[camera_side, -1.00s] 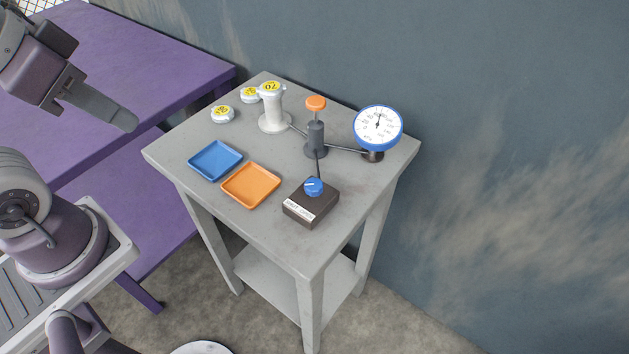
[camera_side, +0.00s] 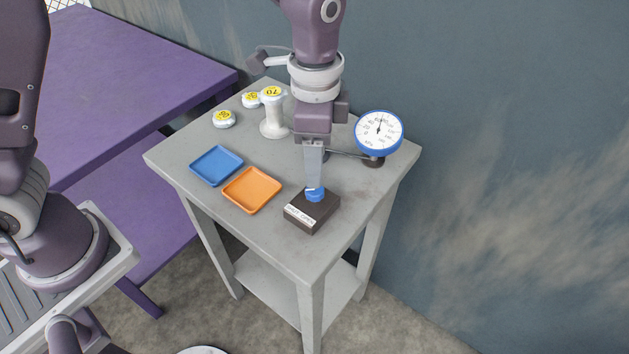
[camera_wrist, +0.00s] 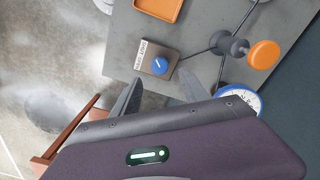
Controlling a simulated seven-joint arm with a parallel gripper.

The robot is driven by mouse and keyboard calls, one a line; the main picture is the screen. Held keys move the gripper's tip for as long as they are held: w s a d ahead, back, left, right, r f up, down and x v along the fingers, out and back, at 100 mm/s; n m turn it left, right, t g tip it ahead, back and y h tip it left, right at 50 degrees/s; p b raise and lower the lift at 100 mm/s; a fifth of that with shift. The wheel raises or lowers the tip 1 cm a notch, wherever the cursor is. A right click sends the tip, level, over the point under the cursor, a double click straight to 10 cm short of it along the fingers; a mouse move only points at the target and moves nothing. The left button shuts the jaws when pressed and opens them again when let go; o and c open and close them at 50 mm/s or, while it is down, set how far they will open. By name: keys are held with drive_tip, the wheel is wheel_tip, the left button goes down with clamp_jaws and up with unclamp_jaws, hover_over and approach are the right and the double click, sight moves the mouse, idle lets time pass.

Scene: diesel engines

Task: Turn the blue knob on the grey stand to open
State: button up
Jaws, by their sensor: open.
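The blue knob (camera_side: 315,194) with a white pointer line sits on top of a dark box (camera_side: 312,213) with a white label, near the front corner of the grey stand (camera_side: 250,221). In the wrist view the knob (camera_wrist: 160,66) shows whole on the box, its pointer line slanted. My gripper (camera_side: 314,183) points down right over the knob. In the wrist view its two fingers (camera_wrist: 161,82) are spread, with the knob in line with the gap between them. I cannot tell whether a finger touches the knob.
A blue tray (camera_side: 217,166) and an orange tray (camera_side: 251,190) lie left of the box. A blue-rimmed gauge (camera_side: 379,131) stands at the right. A white post (camera_side: 273,121) and white yellow-labelled discs (camera_side: 224,119) are behind. An orange-topped valve (camera_wrist: 263,54) stands close to my gripper.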

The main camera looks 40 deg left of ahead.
sight(315, 192)
wheel_tip(315, 192, down, 7)
drive_tip(key=shift+r, duration=0.2)
drive_tip(key=shift+c, duration=0.4)
clamp_jaws()
